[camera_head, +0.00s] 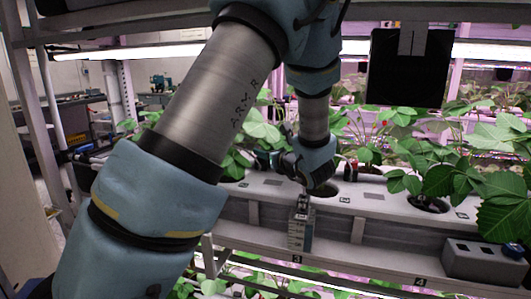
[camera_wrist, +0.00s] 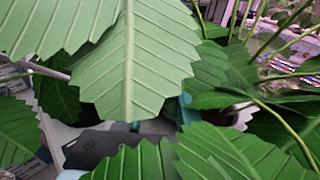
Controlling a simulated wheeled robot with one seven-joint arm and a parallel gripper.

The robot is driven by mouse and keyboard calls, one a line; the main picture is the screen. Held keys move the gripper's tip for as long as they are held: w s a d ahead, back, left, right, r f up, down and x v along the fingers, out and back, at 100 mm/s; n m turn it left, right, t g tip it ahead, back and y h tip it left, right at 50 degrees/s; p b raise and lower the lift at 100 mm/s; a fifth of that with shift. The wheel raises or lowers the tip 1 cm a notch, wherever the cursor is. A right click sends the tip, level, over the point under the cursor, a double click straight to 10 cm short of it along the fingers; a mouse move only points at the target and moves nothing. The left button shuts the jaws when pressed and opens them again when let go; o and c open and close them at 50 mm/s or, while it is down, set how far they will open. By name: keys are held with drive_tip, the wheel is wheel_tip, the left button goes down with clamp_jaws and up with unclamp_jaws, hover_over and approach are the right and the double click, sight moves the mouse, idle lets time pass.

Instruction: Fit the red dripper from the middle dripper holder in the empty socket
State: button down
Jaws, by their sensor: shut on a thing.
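My gripper (camera_head: 303,198) is at the front edge of the white planting trough (camera_head: 262,188) in the head view, beside a plant hole. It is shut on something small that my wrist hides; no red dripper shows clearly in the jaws. A ribbed grey block (camera_head: 300,232) hangs on the trough front just below the gripper. A small black and red fitting (camera_head: 348,168) stands by the plant to the right; I cannot tell its exact kind. In the wrist view, big leaves (camera_wrist: 130,60) cover most of the gripper area and any socket.
A grey holder box (camera_head: 485,262) with a blue knob (camera_head: 515,251) is on the trough front at the right. Leafy plants (camera_head: 455,180) fill the trough's right side and hang close to the gripper. A dark panel (camera_head: 410,68) hangs behind.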

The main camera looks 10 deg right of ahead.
drive_tip(key=shift+f, duration=0.2)
drive_tip(key=shift+f, duration=0.15)
drive_tip(key=shift+c, duration=0.2)
unclamp_jaws()
idle(0.5)
drive_tip(key=shift+r+p, duration=1.7)
drive_tip(key=shift+r, duration=1.4)
